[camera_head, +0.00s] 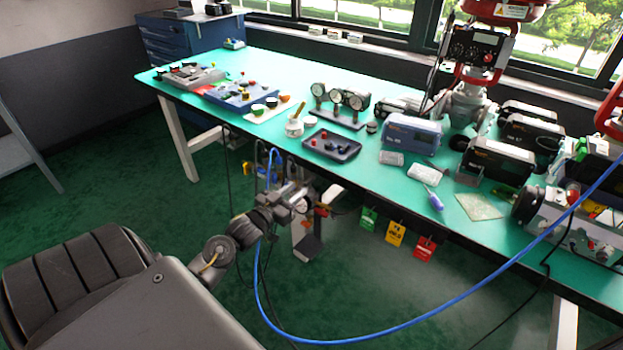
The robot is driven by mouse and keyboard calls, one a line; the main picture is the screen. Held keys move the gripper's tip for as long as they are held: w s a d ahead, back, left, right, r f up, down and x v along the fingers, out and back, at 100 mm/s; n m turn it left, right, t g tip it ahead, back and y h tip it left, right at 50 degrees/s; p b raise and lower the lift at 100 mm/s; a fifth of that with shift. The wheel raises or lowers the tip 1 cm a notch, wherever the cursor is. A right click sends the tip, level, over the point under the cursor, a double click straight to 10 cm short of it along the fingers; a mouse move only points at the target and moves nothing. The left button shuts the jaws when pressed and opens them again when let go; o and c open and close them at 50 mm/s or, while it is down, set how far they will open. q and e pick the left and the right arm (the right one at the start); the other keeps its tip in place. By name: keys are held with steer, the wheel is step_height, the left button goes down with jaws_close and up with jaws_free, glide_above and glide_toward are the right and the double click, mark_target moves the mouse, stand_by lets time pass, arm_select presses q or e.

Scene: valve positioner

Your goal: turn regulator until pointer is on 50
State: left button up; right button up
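My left arm comes in from the lower left, and my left gripper (300,198) is at the table's front edge. A small round dial (308,205) shows right beside the gripper, partly covered by it. It looks like the gauge of the regulator, but its pointer and numbers are too small to read. The regulator's knob cannot be made out behind the gripper. I cannot tell whether the fingers are open, shut or touching anything. My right gripper is not in view.
Green (368,219), yellow (396,234) and red (424,249) tags hang from the front edge of the green table (285,70). A gauge stand (340,105) and black tray (331,146) stand on it.

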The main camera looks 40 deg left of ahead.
mark_target(305, 183)
arm_select(q)
steer(key=w, duration=0.7)
steer(key=shift+w, duration=0.3)
steer(key=shift+c, duration=0.3)
jaws_close()
